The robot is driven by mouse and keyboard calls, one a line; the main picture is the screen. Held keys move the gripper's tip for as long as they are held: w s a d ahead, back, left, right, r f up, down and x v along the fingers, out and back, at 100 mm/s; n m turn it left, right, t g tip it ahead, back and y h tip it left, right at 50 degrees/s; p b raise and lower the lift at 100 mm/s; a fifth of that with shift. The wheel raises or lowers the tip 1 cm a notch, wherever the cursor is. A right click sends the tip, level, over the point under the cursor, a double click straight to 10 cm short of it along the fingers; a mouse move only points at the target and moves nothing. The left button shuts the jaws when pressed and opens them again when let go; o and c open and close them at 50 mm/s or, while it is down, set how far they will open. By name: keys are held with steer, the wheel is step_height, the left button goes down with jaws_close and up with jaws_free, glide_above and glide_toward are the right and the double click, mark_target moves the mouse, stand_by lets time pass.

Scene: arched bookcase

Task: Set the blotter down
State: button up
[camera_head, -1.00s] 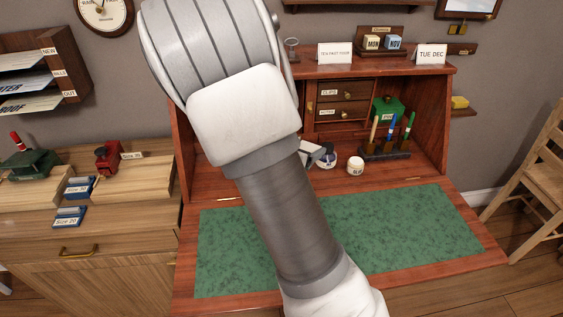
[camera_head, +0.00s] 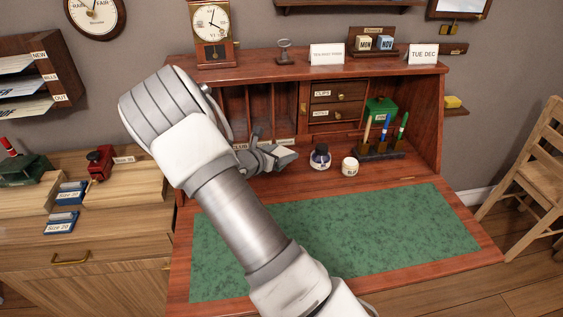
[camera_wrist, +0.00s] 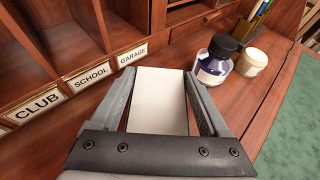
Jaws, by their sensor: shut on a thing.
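My gripper (camera_head: 272,157) is low inside the desk, in front of the letter slots and left of the ink bottle (camera_head: 320,157). In the wrist view its two fingers (camera_wrist: 160,78) are shut on a pale, flat-faced block, which I take to be the blotter (camera_wrist: 158,98). The block lies close over the wooden desk floor; I cannot tell whether it touches it. In the head view the fingers mostly hide it. The green writing mat (camera_head: 420,228) lies in front, partly covered by my arm.
A white jar (camera_head: 350,167) stands right of the ink bottle, and a pen stand (camera_head: 380,150) is farther right. Slot labels CLUB (camera_wrist: 38,105), SCHOOL (camera_wrist: 89,77) and GARAGE (camera_wrist: 132,54) are close to my left finger. Bare wood lies between the gripper and the mat.

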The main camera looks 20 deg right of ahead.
steer(key=shift+f+b, duration=0.4)
steer(key=shift+f, duration=1.25)
steer(key=shift+f, duration=0.2)
steer(key=o, duration=1.3)
steer(key=shift+c, duration=0.2)
steer(key=shift+r, duration=0.1)
